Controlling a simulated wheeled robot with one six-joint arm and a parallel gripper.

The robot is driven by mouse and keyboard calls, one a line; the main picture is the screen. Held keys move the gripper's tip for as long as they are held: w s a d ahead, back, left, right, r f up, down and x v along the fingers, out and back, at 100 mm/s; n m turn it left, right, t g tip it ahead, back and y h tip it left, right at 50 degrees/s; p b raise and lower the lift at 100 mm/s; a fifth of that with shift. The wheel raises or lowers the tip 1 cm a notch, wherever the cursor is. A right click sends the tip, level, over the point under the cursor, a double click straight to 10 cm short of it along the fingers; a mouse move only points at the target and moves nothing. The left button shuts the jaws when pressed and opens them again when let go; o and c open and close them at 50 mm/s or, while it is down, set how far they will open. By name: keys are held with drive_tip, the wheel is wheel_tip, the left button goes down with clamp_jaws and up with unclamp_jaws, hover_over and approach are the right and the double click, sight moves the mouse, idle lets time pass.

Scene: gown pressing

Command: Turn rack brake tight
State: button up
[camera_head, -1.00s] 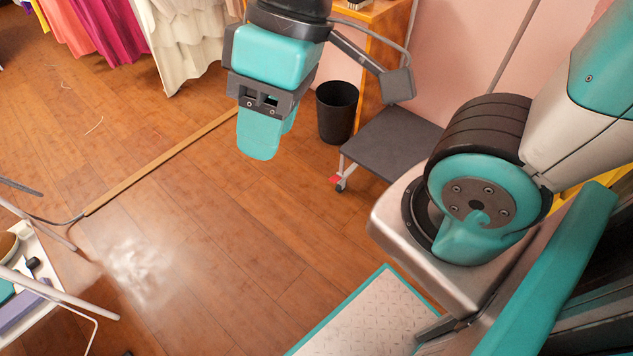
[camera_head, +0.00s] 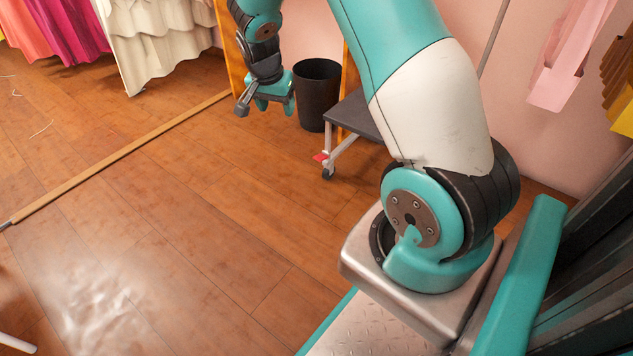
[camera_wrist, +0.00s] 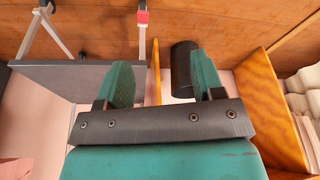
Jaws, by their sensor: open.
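A small red tab (camera_head: 321,157), which looks like the rack brake, sits low on a pale leg above a dark caster (camera_head: 328,172). The leg holds up a dark grey shelf (camera_head: 352,115), partly hidden behind my arm. In the wrist view the red tab (camera_wrist: 143,17) is at the top edge, beyond my fingers, with the grey shelf (camera_wrist: 60,80) at left. My gripper (camera_head: 272,103) is open and empty, in the air left of the red tab and apart from it. Its two teal fingers (camera_wrist: 165,80) point toward the floor and black bin.
A wooden strip (camera_head: 120,157) crosses the floor. Gowns (camera_head: 150,45) hang at the upper left. The middle floor is clear.

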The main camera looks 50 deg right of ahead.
sight(316, 158)
drive_tip(key=d+f+m+b, duration=0.1)
drive_tip(key=d+f+b, duration=0.4)
drive_tip(key=f, duration=0.4)
drive_tip(key=d+f+m+h+b, duration=0.1)
drive_tip(key=d+f+b, duration=0.4)
drive_tip(key=f, duration=0.4)
drive_tip(key=d+f+m+g+b, duration=0.1)
drive_tip(key=d+f+b, duration=0.4)
drive_tip(key=f, duration=0.4)
drive_tip(key=shift+f+m+h, duration=0.25)
drive_tip(key=shift+m+h, duration=0.05)
drive_tip(key=shift+a, duration=0.1)
drive_tip(key=c, duration=0.9)
